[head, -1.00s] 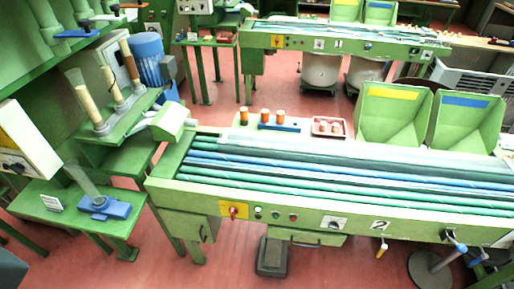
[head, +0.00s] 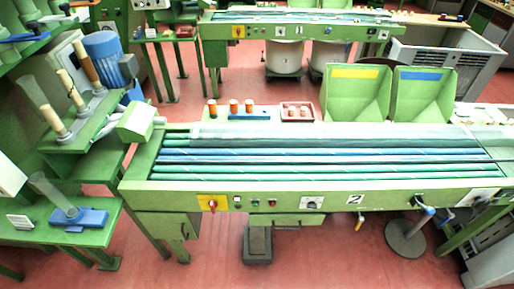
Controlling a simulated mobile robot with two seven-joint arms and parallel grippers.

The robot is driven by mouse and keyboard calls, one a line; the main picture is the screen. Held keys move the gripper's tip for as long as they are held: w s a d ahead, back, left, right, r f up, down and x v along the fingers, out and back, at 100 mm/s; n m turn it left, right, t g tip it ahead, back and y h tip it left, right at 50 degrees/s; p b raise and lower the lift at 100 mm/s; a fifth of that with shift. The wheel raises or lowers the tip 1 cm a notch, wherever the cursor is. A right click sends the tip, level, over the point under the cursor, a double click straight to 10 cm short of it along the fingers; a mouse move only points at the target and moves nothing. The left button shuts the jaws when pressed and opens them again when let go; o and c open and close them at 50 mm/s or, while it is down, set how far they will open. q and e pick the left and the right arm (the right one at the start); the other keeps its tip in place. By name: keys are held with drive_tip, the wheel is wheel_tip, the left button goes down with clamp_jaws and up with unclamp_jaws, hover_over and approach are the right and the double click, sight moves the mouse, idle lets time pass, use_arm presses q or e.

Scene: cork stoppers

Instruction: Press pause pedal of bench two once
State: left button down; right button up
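A dark grey pedal (head: 257,246) stands on the red floor below the bench front, left of centre. Nothing touches the pedal in this view. Neither of my grippers shows.
A green side table (head: 60,222) with a blue-based stand is at the left. Red floor in front of the pedal is clear. Another green bench (head: 300,31) stands behind.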

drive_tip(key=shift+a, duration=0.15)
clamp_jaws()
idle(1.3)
